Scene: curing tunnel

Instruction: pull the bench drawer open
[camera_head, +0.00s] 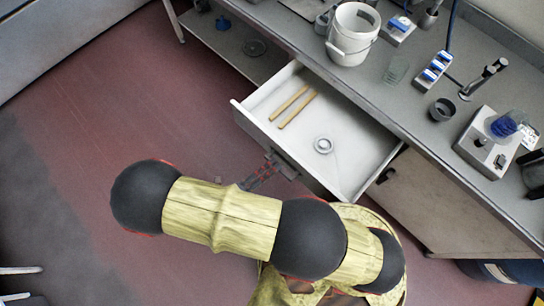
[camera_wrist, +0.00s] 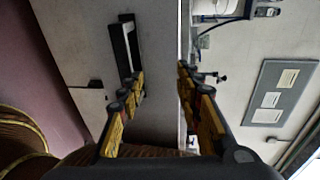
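The bench drawer (camera_head: 355,165) stands pulled well out from under the bench in the head view. Its white inside holds two wooden sticks (camera_head: 292,106) and a small white ring (camera_head: 323,146). My gripper (camera_head: 270,168) is at the outside of the drawer front, close to the dark handle (camera_head: 287,166). In the wrist view the black handle (camera_wrist: 128,45) lies on the grey front, just past the left fingertip. My gripper's fingers (camera_wrist: 159,76) are spread apart with nothing seen between them. Whether a finger touches the handle or drawer front, I cannot tell.
The bench top (camera_head: 405,105) carries a white bucket (camera_head: 352,34), a blue-switched power strip (camera_head: 434,66) and a device with a blue beaker (camera_head: 496,138). A lower cabinet door (camera_head: 440,205) is right of the drawer. The red floor (camera_head: 110,110) to the left is clear.

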